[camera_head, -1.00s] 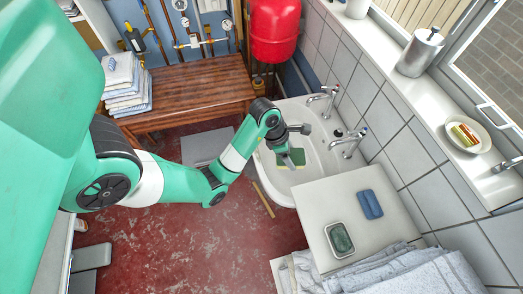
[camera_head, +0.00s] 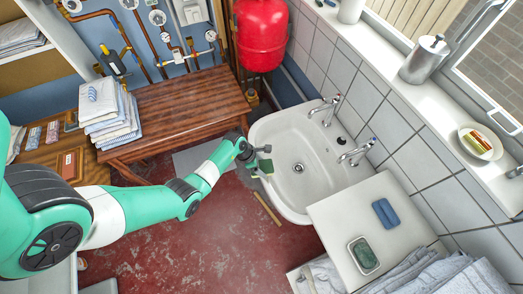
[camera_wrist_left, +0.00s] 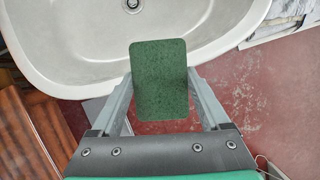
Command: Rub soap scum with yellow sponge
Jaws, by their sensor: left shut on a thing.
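My left gripper (camera_head: 258,161) is shut on the sponge (camera_head: 265,167) at the left rim of the white sink (camera_head: 322,149). The sponge shows a green face with a little yellow at its edge. In the left wrist view the gripper (camera_wrist_left: 160,90) has its two fingers on either side of the sponge (camera_wrist_left: 160,78), whose green scouring face is toward the camera. There the sponge overlaps the rim of the sink (camera_wrist_left: 85,62). The basin's inside looks white and mostly clean, and I cannot make out distinct soap scum. My right gripper is not in view.
Two taps (camera_head: 352,152) stand at the sink's right side. A white counter (camera_head: 335,222) in front holds a blue item (camera_head: 385,213) and a dish with a green block (camera_head: 362,254). A wooden table (camera_head: 185,105) with folded cloths (camera_head: 110,115) is at the back left.

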